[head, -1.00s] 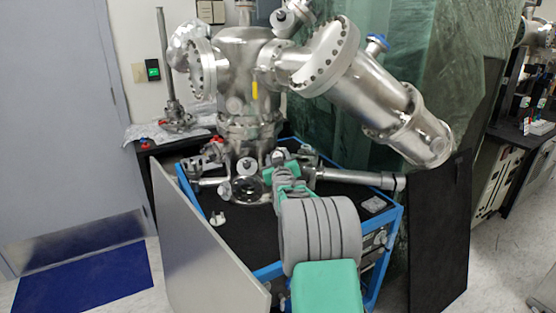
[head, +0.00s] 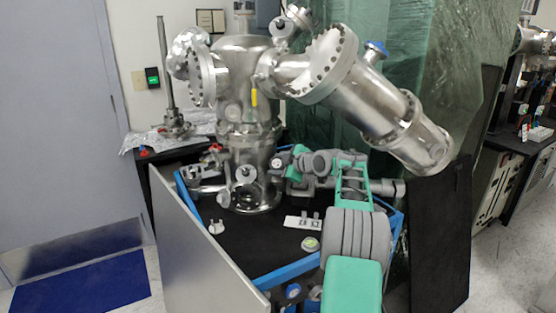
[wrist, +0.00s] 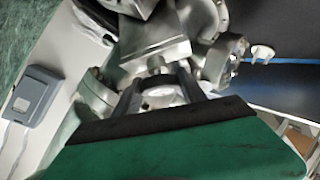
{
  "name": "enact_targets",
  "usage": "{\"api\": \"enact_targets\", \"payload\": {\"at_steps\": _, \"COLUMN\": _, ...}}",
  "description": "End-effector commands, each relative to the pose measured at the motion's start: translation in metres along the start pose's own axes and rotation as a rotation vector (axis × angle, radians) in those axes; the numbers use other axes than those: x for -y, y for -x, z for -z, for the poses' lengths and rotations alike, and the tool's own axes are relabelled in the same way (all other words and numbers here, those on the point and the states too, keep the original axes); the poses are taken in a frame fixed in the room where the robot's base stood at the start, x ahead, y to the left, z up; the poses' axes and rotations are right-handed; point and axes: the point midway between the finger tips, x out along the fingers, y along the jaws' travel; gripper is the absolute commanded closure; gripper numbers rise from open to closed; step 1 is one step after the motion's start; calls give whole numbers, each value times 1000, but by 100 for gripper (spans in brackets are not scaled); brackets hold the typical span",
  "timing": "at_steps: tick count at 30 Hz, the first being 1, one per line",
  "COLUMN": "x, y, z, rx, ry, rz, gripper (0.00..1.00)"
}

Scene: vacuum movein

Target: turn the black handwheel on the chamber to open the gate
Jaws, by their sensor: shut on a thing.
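The steel chamber (head: 248,110) stands upright on the cart. My gripper (head: 284,164) comes in from the right, low on the chamber's right side. In the wrist view its two dark fingers (wrist: 160,94) are shut on a small round part with a pale face, the handwheel (wrist: 161,98), in front of a metal stem and block. Most of its rim is hidden by the fingers and my green hand. The gate is inside the metal body, so I cannot see its state.
A blue-edged cart (head: 290,268) with a black top carries the chamber. A pale block with pegs (head: 302,222) lies on it. A grey panel (head: 200,245) leans at the front left and a black panel (head: 440,240) stands at the right. A large angled steel cylinder (head: 365,95) overhangs my arm.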

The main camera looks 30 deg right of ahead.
Motion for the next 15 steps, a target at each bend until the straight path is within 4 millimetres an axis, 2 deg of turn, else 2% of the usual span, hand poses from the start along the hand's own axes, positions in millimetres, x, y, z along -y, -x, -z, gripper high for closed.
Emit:
{"api": "enact_targets", "payload": {"at_steps": 1, "x": -6, "y": 3, "z": 3, "rx": 2, "ry": 26, "rz": 32, "gripper": 92}}
{"api": "enact_targets", "payload": {"at_steps": 4, "x": -7, "y": 3, "z": 4, "rx": 3, "ry": 83, "rz": 91, "gripper": 92}}
{"api": "enact_targets", "payload": {"at_steps": 15, "x": -3, "y": 1, "z": 2, "rx": 1, "ry": 227, "rz": 240, "gripper": 92}}
